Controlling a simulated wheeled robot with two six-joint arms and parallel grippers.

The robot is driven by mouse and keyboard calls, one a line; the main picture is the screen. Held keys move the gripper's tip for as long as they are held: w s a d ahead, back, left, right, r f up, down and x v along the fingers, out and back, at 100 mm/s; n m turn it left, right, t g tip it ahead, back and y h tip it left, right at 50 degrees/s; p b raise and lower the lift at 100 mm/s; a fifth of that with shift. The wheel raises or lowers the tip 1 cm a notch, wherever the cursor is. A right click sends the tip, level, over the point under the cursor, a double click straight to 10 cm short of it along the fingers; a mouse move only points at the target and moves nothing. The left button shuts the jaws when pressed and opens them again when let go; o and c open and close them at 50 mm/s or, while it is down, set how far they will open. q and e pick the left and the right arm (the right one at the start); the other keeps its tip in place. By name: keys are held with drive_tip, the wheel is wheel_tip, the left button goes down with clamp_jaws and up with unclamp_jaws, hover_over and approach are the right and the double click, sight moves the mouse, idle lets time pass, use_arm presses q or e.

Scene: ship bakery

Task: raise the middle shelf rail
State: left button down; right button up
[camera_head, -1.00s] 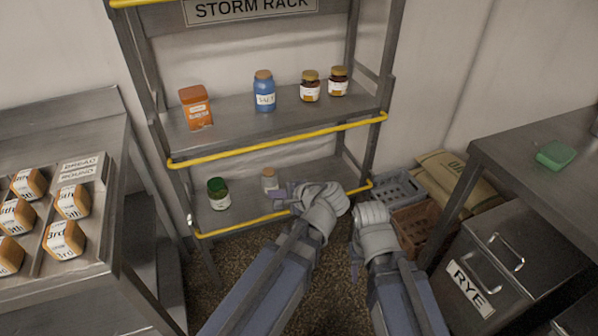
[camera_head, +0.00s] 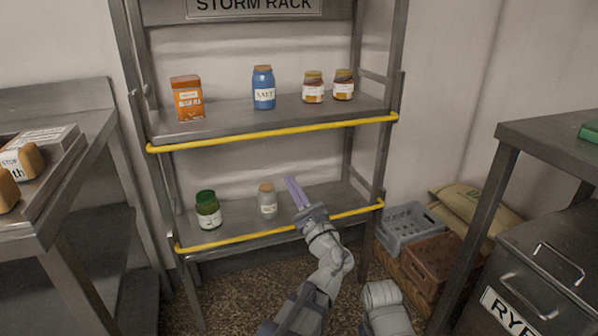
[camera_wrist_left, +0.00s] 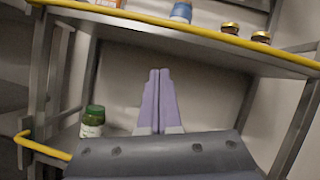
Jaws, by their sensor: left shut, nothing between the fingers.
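The yellow middle shelf rail (camera_head: 270,133) runs along the front edge of the middle shelf (camera_head: 225,117), low against that edge. In the left wrist view the rail (camera_wrist_left: 190,30) crosses the top of the picture, above the fingers. My left gripper (camera_head: 292,182) is shut and empty. Its purple fingers point up and inward in front of the lower shelf, below the middle rail and apart from it. The shut fingertips (camera_wrist_left: 160,73) also show in the left wrist view. My right gripper is not in view; only part of that arm shows at the bottom.
The lower yellow rail (camera_head: 280,230) passes by my left gripper. A green-lidded jar (camera_head: 208,210) and a small corked jar (camera_head: 267,200) stand on the lower shelf. A tin (camera_head: 187,98), blue jar (camera_head: 263,88) and two dark jars stand on the middle shelf. Crates (camera_head: 410,228) sit at right.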

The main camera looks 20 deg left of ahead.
use_arm(q)
drive_tip(key=d+f+m+t+b, duration=0.1)
drive_tip(key=m, duration=0.1)
drive_tip(key=d+m+t+h+b, duration=0.1)
drive_tip(key=m+b, duration=0.1)
drive_tip(key=w+d+f+m+t+b, duration=0.1)
drive_tip(key=m+t, duration=0.1)
drive_tip(key=shift+d+f, duration=0.35)
drive_tip(key=shift+d, duration=0.05)
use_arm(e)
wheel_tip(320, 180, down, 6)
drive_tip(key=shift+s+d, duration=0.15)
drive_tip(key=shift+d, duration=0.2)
use_arm(q)
drive_tip(key=shift+r, duration=0.1)
